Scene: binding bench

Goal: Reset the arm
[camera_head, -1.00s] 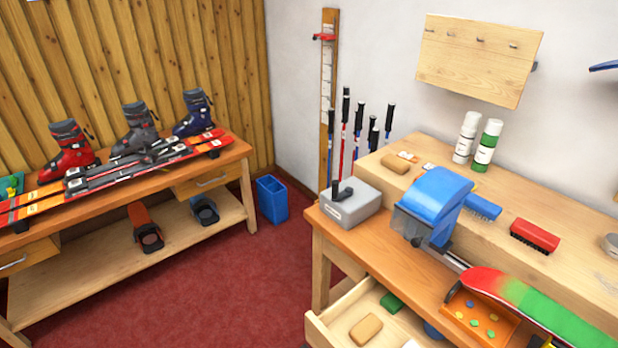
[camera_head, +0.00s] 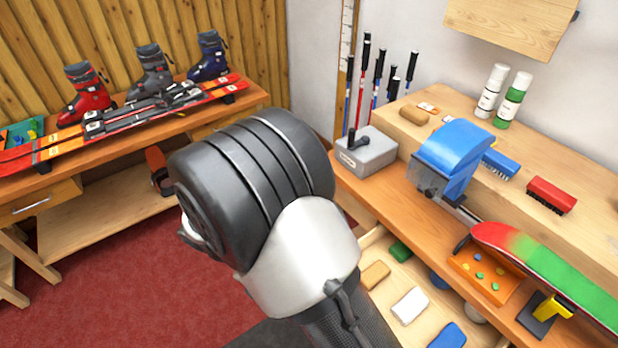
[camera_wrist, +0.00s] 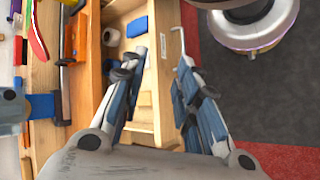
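My gripper (camera_wrist: 162,45) shows in the wrist view with its two blue-padded fingers spread apart. Nothing is held between them. The fingers are over the edge of the open drawer (camera_wrist: 157,85), with the drawer on the left and the dark floor on the right. In the head view my arm fills the middle of the picture, and the gripper itself is not visible there.
The workbench (camera_head: 395,205) stands on the right with a blue-hooded machine (camera_head: 452,155), a grey box (camera_head: 367,153) and a red-green ski or board (camera_head: 545,265). Its drawer holds several blocks. A ski bench (camera_head: 125,205) stands on the left. Red floor (camera_head: 130,290) lies between.

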